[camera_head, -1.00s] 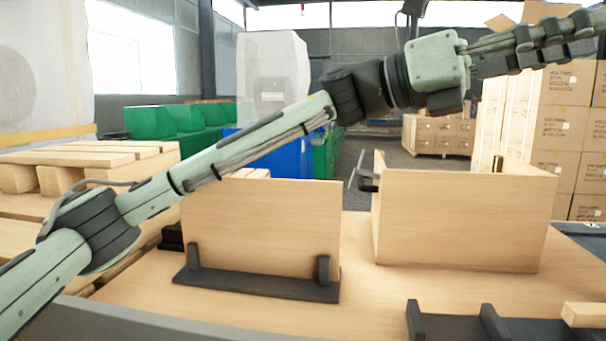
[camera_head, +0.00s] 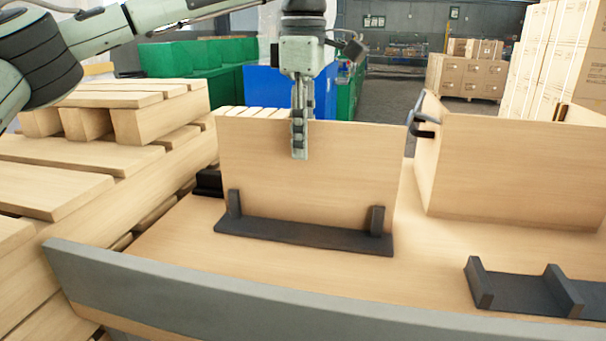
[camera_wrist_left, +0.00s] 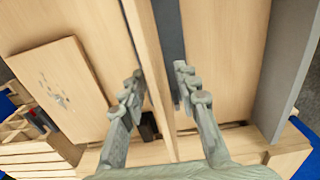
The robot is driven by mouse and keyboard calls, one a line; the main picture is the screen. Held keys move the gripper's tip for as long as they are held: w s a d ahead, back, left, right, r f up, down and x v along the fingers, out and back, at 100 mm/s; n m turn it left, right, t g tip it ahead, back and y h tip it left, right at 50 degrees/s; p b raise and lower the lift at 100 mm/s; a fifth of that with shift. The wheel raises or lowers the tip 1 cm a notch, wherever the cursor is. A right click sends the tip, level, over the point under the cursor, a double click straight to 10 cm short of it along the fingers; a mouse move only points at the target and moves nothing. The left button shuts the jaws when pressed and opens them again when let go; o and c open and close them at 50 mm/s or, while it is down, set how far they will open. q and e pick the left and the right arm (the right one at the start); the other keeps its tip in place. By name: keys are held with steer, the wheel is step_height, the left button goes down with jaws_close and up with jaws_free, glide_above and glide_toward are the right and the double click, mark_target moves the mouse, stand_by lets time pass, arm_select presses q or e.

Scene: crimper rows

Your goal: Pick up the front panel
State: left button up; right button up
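A flat wooden panel (camera_head: 345,180), which I take to be the front panel, stands upright in a black slotted holder (camera_head: 300,237) on the table. My left gripper (camera_head: 300,145) points down over its top edge, with one finger in front of its near face. In the left wrist view the panel's edge (camera_wrist_left: 150,60) runs between the two fingers of the left gripper (camera_wrist_left: 161,75). The fingers are apart, with a gap visible between the panel and the right-hand finger. The far finger is hidden behind the panel in the head view. My right gripper is not in view.
A partly built wooden box (camera_head: 510,165) with a clamp (camera_head: 422,125) at its left edge stands to the right. An empty black holder (camera_head: 525,290) lies front right. Wooden pallets (camera_head: 70,170) are at left. The table front between edge and holder is clear.

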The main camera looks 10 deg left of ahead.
mark_target(305, 175)
arm_select(q)
step_height(305, 175, down, 5)
steer(key=shift+w+d, duration=0.1)
steer(key=shift+w, duration=0.05)
jaws_close()
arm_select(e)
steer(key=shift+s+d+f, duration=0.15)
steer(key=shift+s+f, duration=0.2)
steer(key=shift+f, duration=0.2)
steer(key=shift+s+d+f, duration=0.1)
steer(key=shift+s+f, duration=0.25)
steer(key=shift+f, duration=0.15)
